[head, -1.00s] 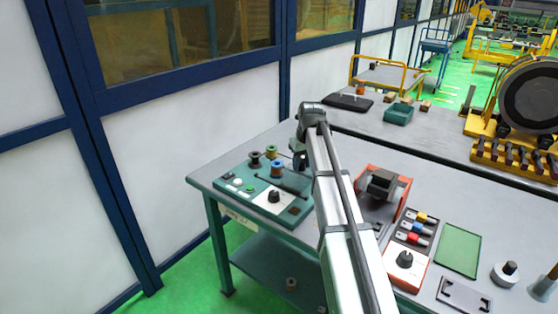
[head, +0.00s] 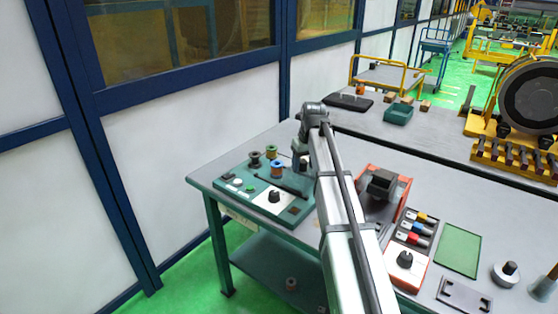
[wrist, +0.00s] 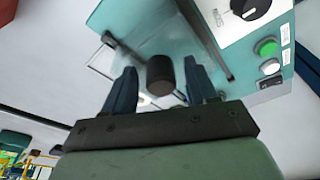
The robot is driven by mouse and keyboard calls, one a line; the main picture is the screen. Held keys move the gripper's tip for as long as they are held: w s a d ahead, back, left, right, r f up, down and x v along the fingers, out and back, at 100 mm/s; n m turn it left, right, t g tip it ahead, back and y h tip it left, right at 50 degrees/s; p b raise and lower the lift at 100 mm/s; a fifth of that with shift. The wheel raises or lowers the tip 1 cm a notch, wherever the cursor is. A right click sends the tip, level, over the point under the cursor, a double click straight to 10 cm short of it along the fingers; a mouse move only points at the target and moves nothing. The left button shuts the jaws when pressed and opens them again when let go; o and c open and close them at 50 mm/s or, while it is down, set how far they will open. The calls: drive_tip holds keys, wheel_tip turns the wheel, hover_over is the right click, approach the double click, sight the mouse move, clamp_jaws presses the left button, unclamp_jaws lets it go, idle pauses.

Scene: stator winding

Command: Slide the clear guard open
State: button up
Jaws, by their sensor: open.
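My gripper (wrist: 159,67) is open in the wrist view, with one dark blue finger on each side of a dark cylindrical knob (wrist: 160,76). Gaps show between the knob and both fingers. What looks like the clear guard (wrist: 112,62) is a see-through plate with pale edges beside the knob, at the edge of the teal panel (wrist: 135,18). Whether the knob is fixed to the guard cannot be told. In the head view my gripper (head: 302,161) is small, over the far right part of the teal panel (head: 240,204). The guard cannot be made out there.
A dark rail (wrist: 204,38), a white dial plate with a black knob (wrist: 250,8) and a green button (wrist: 266,47) lie on the panel. Spools (head: 277,169) stand near my gripper. A red-based fixture (head: 382,187) is right of my arm.

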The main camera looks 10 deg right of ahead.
drive_tip(key=shift+r, duration=3)
